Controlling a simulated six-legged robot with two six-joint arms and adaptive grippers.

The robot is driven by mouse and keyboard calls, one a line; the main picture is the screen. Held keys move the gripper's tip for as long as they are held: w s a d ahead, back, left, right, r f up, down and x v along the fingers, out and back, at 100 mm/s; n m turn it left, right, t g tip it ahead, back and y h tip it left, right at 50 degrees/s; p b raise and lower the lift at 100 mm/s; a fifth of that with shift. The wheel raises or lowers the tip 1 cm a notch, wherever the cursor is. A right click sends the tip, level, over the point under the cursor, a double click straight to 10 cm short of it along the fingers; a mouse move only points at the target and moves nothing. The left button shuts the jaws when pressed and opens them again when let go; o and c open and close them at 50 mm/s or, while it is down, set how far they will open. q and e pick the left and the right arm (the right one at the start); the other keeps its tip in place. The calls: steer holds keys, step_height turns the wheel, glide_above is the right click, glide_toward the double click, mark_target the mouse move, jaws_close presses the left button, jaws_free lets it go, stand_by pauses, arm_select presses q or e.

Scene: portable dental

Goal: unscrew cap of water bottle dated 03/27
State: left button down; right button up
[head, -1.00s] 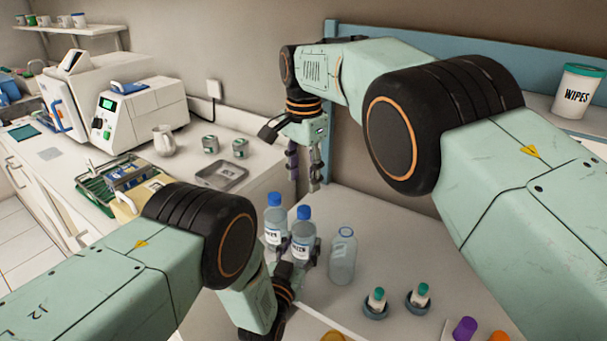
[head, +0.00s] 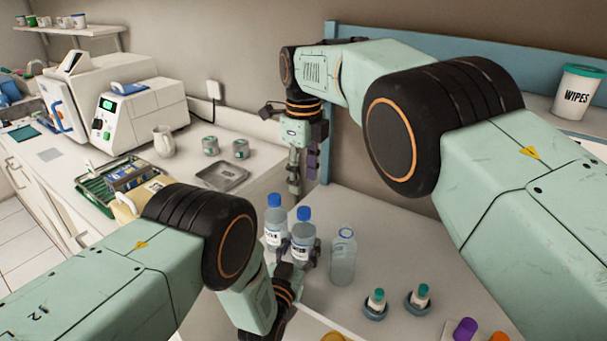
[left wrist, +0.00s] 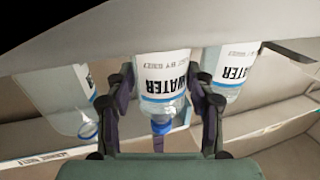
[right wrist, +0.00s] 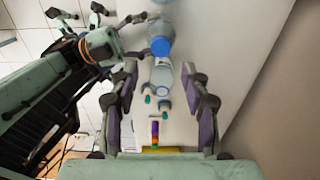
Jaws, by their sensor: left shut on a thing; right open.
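Three clear water bottles stand on the white table. The middle one (head: 302,241) has a blue cap (head: 304,213). My left gripper (head: 299,257) is shut around its body, also seen in the left wrist view (left wrist: 160,80). Its label shows upside down there; the date is too small to read surely. Another blue-capped bottle (head: 274,222) stands just left of it. An uncapped bottle (head: 343,257) stands to the right. My right gripper (head: 294,192) is open and empty, above and behind the bottles; its fingers (right wrist: 159,70) show apart in the right wrist view.
Two small green-capped vials (head: 377,301) (head: 420,297) stand in dark holders right of the bottles. Purple (head: 464,330) and orange caps lie near the front. A metal tray (head: 222,177) is on the left counter. A blue rail and wall lie behind my right gripper.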

mark_target(303, 211)
arm_select(q)
steer(key=shift+s+f, duration=0.1)
steer(key=shift+f, duration=0.05)
arm_select(e)
step_height(303, 211, down, 8)
steer(key=shift+f, duration=0.1)
stand_by(0.4)
jaws_close()
stand_by(0.3)
